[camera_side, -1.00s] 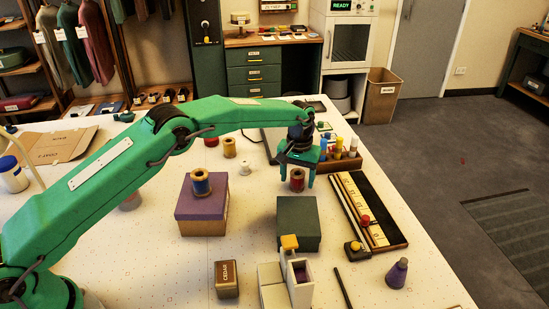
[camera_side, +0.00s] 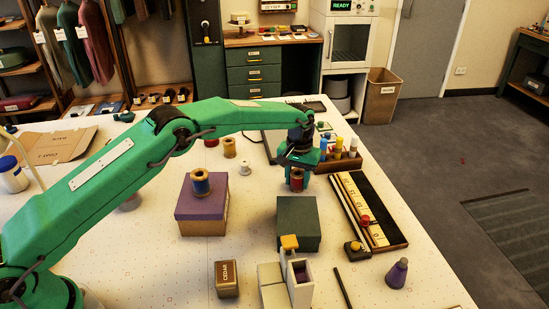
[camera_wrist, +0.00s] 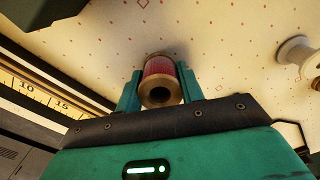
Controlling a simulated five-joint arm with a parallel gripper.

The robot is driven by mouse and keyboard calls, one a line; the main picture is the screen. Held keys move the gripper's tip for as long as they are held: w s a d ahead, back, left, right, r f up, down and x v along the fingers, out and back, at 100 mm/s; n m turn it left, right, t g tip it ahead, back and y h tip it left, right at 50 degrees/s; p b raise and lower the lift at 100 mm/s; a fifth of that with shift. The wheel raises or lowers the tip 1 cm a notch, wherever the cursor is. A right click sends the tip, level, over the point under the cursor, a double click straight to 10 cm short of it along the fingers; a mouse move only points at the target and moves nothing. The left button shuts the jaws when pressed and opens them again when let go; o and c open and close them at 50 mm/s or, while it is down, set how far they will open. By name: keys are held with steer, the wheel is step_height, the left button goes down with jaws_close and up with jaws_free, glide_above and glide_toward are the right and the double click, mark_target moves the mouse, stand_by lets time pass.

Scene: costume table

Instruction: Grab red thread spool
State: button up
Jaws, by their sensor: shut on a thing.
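The red thread spool (camera_side: 297,182), with tan wooden ends, shows in the side view just behind the dark green box's top. In the wrist view the spool (camera_wrist: 161,68) is between the two fingers, its round end and hole facing the camera. My gripper (camera_side: 297,178) is shut on it, one finger on each side. It also shows in the wrist view (camera_wrist: 160,86). I cannot tell whether the spool still touches a surface below.
The dark green box (camera_side: 298,227) is just in front. A blue spool (camera_side: 200,184) stands on the purple-topped box (camera_side: 202,209) to the left. The ruler board (camera_side: 370,213) and bottle rack (camera_side: 340,160) are to the right. A white spool (camera_wrist: 294,50) lies right in the wrist view.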

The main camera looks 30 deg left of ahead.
steer(key=shift+r, duration=0.15)
steer(key=shift+r, duration=0.45)
step_height(320, 180, up, 3)
steer(key=shift+f, duration=0.1)
steer(key=s+d+r, duration=0.4)
steer(key=s+d, duration=0.1)
steer(key=s+d+r, duration=0.3)
steer(key=shift+s+d, duration=0.1)
steer(key=shift+d, duration=0.1)
steer(key=shift+a, duration=0.1)
stand_by(0.4)
